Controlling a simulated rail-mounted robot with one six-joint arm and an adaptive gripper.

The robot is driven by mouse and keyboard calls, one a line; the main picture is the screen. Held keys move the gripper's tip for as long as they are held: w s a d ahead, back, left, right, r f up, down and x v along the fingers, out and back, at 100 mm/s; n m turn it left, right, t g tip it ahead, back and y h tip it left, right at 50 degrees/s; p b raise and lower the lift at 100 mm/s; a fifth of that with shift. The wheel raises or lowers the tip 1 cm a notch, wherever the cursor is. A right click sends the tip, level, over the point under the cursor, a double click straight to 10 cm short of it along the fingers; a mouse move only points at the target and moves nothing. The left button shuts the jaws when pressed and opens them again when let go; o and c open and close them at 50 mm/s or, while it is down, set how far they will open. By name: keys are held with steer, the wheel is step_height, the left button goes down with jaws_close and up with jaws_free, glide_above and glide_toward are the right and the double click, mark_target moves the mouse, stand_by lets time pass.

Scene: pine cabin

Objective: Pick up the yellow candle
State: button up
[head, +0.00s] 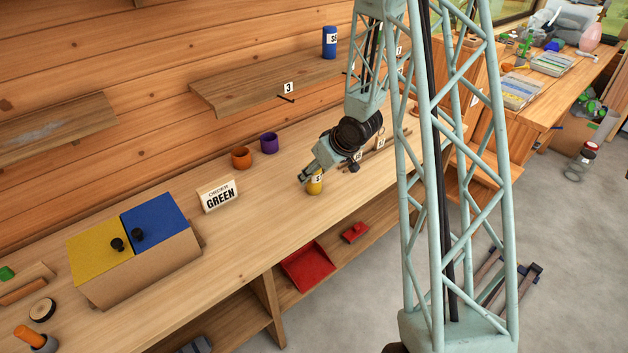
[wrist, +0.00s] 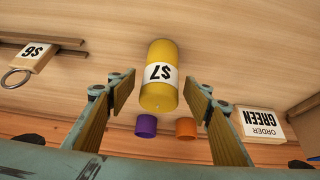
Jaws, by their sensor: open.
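The yellow candle (head: 315,184) stands on the wooden counter in the head view, partly hidden behind my gripper (head: 304,178). In the wrist view the yellow candle (wrist: 159,92) bears a white label reading $7, seen upside down. My gripper (wrist: 165,115) is open, with one wood-faced finger to each side of the candle's near end. Clear gaps show between the fingers and the candle, and nothing is held.
A purple cup (head: 269,143) and an orange cup (head: 241,158) stand behind, near the wall. An "ORDER GREEN" sign (head: 218,196) and a box with yellow and blue lids (head: 141,262) stand left. A shelf (head: 270,85) hangs above. The counter's front strip is bare.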

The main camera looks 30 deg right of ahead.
stand_by(0.5)
steer(key=c, duration=1.1)
steer(key=shift+o, duration=0.2)
steer(key=shift+r, duration=0.1)
steer(key=shift+r+p, duration=0.6)
steer(key=shift+r, duration=1)
steer(key=s+d+r, duration=0.1)
steer(key=s+d, duration=0.1)
steer(key=s, duration=1.4)
steer(key=shift+r+b, duration=0.35)
steer(key=shift+b, duration=0.1)
